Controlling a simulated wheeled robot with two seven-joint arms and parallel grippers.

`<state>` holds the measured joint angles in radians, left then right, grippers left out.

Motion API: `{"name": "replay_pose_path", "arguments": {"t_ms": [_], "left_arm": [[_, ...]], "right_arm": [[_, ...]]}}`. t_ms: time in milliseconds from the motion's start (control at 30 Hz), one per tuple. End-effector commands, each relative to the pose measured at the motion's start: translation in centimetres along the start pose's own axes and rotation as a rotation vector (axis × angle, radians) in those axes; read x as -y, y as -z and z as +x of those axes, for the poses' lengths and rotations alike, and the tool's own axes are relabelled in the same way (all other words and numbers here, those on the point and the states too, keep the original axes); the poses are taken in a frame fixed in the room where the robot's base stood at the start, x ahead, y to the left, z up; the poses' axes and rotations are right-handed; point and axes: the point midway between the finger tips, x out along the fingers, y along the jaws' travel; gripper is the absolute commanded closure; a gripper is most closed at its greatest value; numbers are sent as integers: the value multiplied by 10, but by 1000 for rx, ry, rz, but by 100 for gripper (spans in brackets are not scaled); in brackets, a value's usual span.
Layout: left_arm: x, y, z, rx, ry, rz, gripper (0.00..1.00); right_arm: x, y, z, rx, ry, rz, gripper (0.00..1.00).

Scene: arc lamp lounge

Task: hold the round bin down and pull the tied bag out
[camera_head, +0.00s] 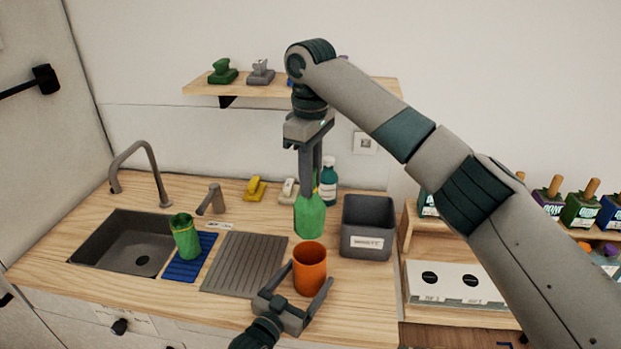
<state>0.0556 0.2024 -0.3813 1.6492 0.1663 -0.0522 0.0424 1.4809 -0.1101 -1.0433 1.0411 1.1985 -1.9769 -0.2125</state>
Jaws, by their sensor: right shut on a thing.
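The round bin is an orange cup-shaped container (309,274) standing upright near the counter's front. A green bag (310,218) hangs just above the bin's mouth, its bottom seeming clear of the rim. My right gripper (311,192) points down from above and is shut on the bag's top, hiding the tie. My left gripper (310,278) comes in low from the front, its two spread fingers on either side of the bin. I cannot tell whether they touch its wall.
A grey labelled box (368,230) stands right of the bin. A ribbed grey drainboard (245,264), a blue mat (190,259), a green container (185,237) and a sink (127,244) lie left. A teal bottle (328,183) stands behind the bag. A shelf (208,88) is above.

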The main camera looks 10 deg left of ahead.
Motion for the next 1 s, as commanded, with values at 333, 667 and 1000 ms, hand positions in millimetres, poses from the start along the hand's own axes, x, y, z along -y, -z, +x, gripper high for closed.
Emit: {"name": "replay_pose_path", "arguments": {"t_ms": [333, 667, 1000], "left_arm": [[0, -1, -1, 1, 0, 0, 16], [0, -2, -30, 3, 0, 1, 16], [0, -2, -88, 4, 0, 0, 16]], "right_arm": [[0, 0, 0, 0, 0, 0, 100], [0, 0, 0, 0, 0, 0, 100], [0, 0, 0, 0, 0, 0, 100]]}}
